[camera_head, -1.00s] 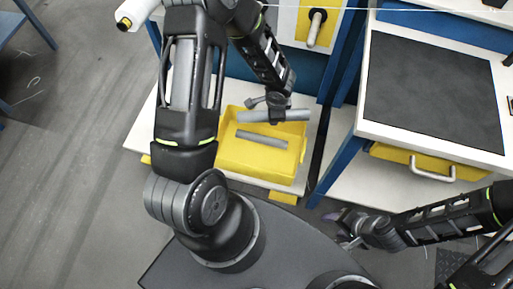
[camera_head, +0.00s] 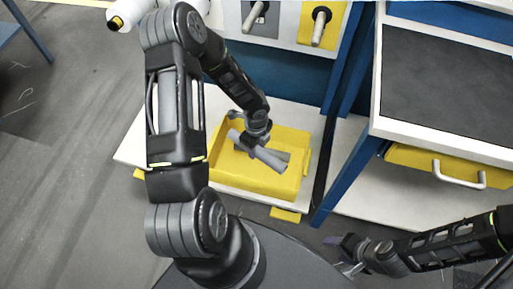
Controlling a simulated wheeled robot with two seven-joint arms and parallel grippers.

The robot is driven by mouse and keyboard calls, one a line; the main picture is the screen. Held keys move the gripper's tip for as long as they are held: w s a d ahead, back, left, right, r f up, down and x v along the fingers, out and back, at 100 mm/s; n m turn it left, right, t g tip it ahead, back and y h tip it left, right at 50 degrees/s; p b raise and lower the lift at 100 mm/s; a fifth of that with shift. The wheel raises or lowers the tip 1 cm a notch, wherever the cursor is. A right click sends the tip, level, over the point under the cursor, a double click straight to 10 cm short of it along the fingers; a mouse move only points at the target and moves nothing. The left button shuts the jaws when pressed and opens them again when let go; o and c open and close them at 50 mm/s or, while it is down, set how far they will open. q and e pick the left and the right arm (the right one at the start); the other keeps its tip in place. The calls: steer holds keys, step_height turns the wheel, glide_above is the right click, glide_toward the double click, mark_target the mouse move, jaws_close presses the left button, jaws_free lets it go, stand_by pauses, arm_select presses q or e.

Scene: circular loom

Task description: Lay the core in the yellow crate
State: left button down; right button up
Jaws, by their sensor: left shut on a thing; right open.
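The yellow crate (camera_head: 225,180) stands open on a low white shelf in the middle. My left gripper (camera_head: 257,146) is over the crate, shut on a grey tube-shaped core (camera_head: 270,160). That core slants down to the right, within the crate's outline. I cannot tell whether the two cores touch or whether the held one touches the floor. My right gripper (camera_head: 346,257) is open and empty at the lower right, away from the crate.
A blue-framed bench with a dark mat (camera_head: 450,80) and a yellow drawer (camera_head: 415,158) stands at right. Grey pegs (camera_head: 318,30) stick out of panels behind the crate. A white roll (camera_head: 122,14) is at the top left. Bare white shelf (camera_head: 365,200) lies right of the crate.

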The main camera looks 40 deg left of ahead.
arm_select(q)
steer(key=shift+f, duration=0.15)
arm_select(e)
steer(key=shift+f, duration=0.15)
arm_select(q)
step_height(320, 180, down, 15)
steer(key=b, duration=1.2)
steer(key=shift+b, duration=0.4)
steer(key=shift+f+b, duration=0.65)
arm_select(e)
step_height(320, 180, down, 14)
steer(key=w+d, duration=0.1)
steer(key=shift+w+d+m, duration=0.2)
steer(key=shift+m, duration=0.1)
arm_select(q)
steer(key=shift+f+b, duration=0.55)
steer(key=shift+f, duration=0.05)
arm_select(e)
steer(key=shift+f, duration=0.5)
arm_select(q)
steer(key=c, duration=0.8)
jaws_free()
steer(key=shift+c, duration=0.2)
arm_select(e)
steer(key=shift+w+d+r, duration=0.1)
